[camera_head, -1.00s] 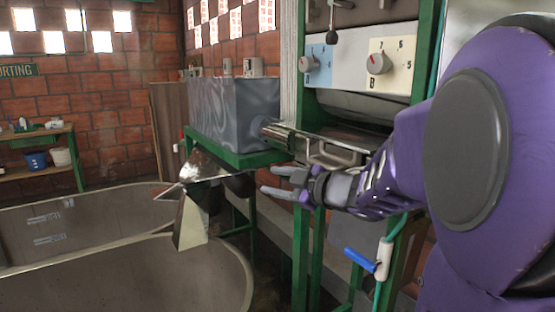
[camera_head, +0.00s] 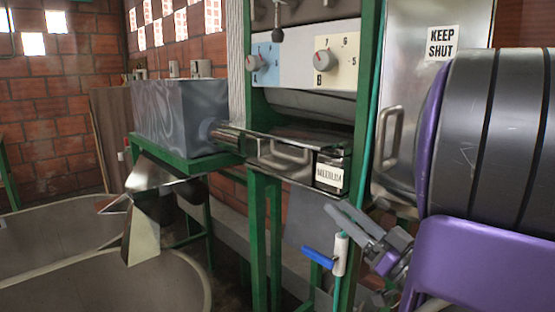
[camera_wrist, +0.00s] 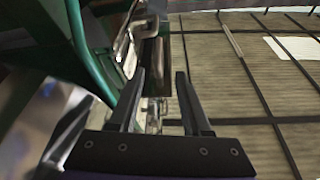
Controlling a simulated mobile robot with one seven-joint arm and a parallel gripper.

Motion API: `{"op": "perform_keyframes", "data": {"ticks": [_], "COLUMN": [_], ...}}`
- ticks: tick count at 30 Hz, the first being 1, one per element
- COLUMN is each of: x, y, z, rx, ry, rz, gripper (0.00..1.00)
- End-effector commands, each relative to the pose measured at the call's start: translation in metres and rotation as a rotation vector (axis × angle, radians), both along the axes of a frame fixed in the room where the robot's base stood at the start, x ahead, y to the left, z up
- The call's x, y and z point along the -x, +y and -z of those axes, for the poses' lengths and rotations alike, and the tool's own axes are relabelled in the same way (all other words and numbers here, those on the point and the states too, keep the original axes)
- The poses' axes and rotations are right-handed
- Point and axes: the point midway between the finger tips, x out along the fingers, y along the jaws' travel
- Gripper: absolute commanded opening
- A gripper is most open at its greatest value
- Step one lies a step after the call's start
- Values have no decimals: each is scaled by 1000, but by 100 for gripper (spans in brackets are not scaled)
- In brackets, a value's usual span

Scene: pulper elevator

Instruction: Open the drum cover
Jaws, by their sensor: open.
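A shiny metal panel (camera_head: 430,60) labelled KEEP SHUT stands at the right, with an upright handle (camera_head: 390,138) on its left side. A lower metal cover (camera_head: 325,145) with a horizontal handle (camera_head: 285,157) sits below a dark curved drum surface (camera_head: 315,105). No label names the drum cover, so I cannot tell which one it is. My gripper (camera_head: 343,210) is open and empty, low and left of the panel, below both handles. In the wrist view its fingers (camera_wrist: 160,75) are apart, with a metal handle-like loop (camera_wrist: 130,42) beyond them at upper left.
Control knobs (camera_head: 325,60) sit above the drum. A green frame post (camera_head: 260,240) and a blue-handled valve (camera_head: 320,257) stand near my gripper. A grey box (camera_head: 175,115) is at left, above large basins (camera_head: 100,285). My arm hides the right side.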

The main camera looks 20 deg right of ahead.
Motion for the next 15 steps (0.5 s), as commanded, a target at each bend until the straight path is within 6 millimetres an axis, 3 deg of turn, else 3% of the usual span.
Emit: {"op": "perform_keyframes", "data": {"ticks": [6, 15], "x": [7, -18], "y": [-4, 3], "z": [-5, -20], "rx": [-43, -41], "ry": [-19, -17], "rz": [5, 3], "gripper": [48, 48]}}
